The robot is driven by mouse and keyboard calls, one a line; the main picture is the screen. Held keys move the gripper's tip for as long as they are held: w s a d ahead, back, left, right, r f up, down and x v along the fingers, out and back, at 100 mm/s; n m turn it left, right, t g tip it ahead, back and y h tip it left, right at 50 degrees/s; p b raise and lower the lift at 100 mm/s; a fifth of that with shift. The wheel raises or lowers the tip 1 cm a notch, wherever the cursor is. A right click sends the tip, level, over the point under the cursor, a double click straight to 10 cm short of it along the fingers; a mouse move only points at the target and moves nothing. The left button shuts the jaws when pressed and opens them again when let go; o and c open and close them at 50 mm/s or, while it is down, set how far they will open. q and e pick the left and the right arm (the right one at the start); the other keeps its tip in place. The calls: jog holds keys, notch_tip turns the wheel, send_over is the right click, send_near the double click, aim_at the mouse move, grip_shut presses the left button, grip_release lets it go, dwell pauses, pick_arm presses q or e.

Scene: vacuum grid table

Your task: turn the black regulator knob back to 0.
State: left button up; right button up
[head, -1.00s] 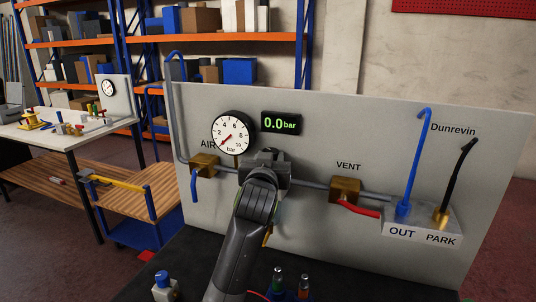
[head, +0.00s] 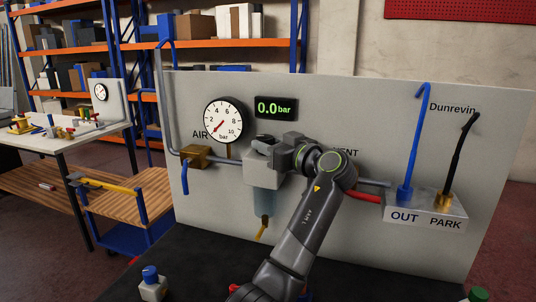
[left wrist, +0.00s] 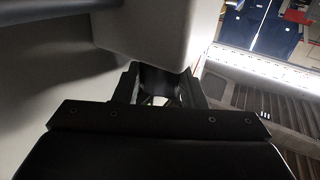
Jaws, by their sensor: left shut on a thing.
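The grey regulator block (head: 262,175) with its clear bowl (head: 264,203) is on the upright panel, below the gauge. My left gripper (head: 270,150) is at the block's top front, its arm reaching in from the lower right. In the left wrist view, the fingers (left wrist: 158,92) are shut on the black knob (left wrist: 158,76), one on each side, close against the pale block (left wrist: 155,35). The knob is mostly hidden in the head view. The gauge (head: 224,119) needle points lower left, near 0, and the display (head: 276,108) reads 0.0 bar. My right gripper is out of view.
A brass valve (head: 194,156) and grey pipe are left of the regulator. The VENT valve is largely hidden behind my arm; its red handle (head: 364,196) shows.

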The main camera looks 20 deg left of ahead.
pick_arm(q)
jog(key=shift+w+d+f+n+g+y+b, duration=0.1)
jog(key=shift+n+g+y+b, duration=0.3)
jog(key=shift+g, duration=0.45)
jog(key=shift+w+n+g+y+b, duration=0.15)
jog(key=shift+n+g+y, duration=0.35)
jog(key=shift+n+g, duration=0.6)
jog(key=shift+g, duration=0.25)
jog(key=o, duration=1)
jog(key=shift+t, duration=0.3)
